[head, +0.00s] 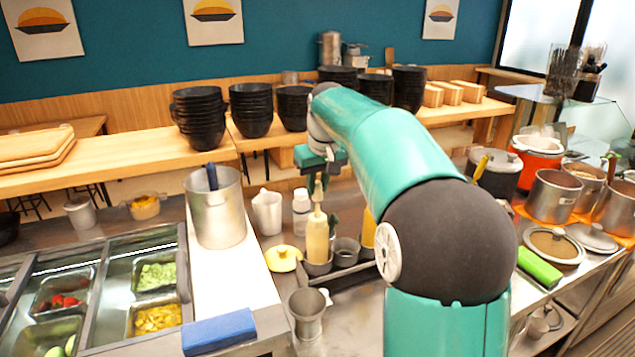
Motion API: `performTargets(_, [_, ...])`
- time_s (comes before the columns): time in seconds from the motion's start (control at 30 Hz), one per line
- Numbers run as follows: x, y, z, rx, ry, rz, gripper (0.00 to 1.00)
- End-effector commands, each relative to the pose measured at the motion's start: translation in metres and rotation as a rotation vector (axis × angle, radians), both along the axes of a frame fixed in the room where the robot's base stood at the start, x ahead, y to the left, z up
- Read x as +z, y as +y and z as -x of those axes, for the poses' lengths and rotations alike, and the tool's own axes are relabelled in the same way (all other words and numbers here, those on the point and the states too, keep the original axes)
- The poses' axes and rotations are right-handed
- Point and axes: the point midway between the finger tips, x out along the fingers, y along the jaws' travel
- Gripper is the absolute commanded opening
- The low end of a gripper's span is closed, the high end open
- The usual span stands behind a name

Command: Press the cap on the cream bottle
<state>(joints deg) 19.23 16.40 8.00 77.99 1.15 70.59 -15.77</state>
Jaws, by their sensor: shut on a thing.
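The cream bottle (317,240) is a tall pale-yellow squeeze bottle standing upright in a dark holder among the counter items. Its narrow pale cap (318,193) rises above the bottle's shoulder. My gripper (319,174) is directly above the bottle, pointing down, shut on the upper part of the cap. The fingers are small and partly dark against the background, so the exact contact is hard to see. I cannot tell whether the cap is fully seated.
A white bottle (301,212) and white jug (267,212) stand left of the cream bottle. A yellow lid (283,258), grey cup (346,250) and metal cup (308,312) are close by. A tall steel pot (215,215) stands further left. Black bowls (251,110) line the back shelf.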

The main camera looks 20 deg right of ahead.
Motion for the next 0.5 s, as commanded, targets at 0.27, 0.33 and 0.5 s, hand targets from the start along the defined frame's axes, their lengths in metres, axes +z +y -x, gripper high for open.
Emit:
performTargets(0.27, [-0.0025, -0.0001, -0.0011, 0.000, 0.001, 0.000, 0.12])
performTargets(0.33, [-0.0032, -0.0002, -0.0012, 0.000, 0.000, 0.000, 0.12])
performTargets(0.5, [-0.0031, -0.0002, -0.0011, 0.000, 0.000, 0.000, 0.12])
